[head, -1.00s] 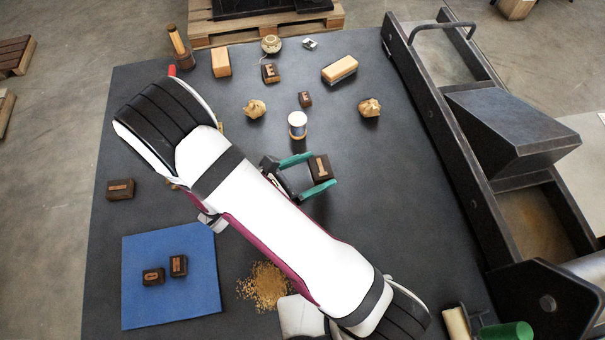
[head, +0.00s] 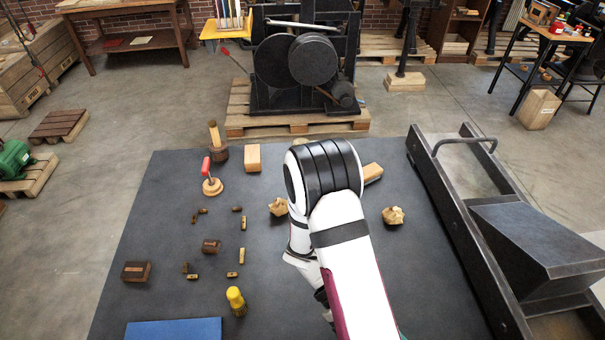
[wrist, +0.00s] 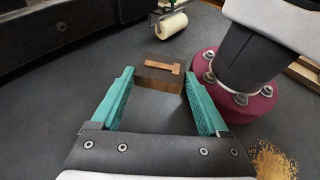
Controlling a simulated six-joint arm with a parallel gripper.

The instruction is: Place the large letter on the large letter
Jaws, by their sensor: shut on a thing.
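In the wrist view, my gripper (wrist: 160,76) has its green fingers on either side of a dark wooden letter block (wrist: 160,82) with a raised tan letter like an I. In the head view, the fingers and this block are hidden by my arm or out of frame. Another dark letter block (head: 136,271) lies at the table's left, and a smaller-looking one (head: 211,246) lies right of it.
The dark table (head: 260,300) holds several small type pieces, a yellow-handled tool (head: 235,301), a red-handled stamp (head: 211,180) and a crumpled lump (head: 393,215). A large black metal frame (head: 470,230) borders the right side. A brown pile (wrist: 275,163) lies at lower right in the wrist view.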

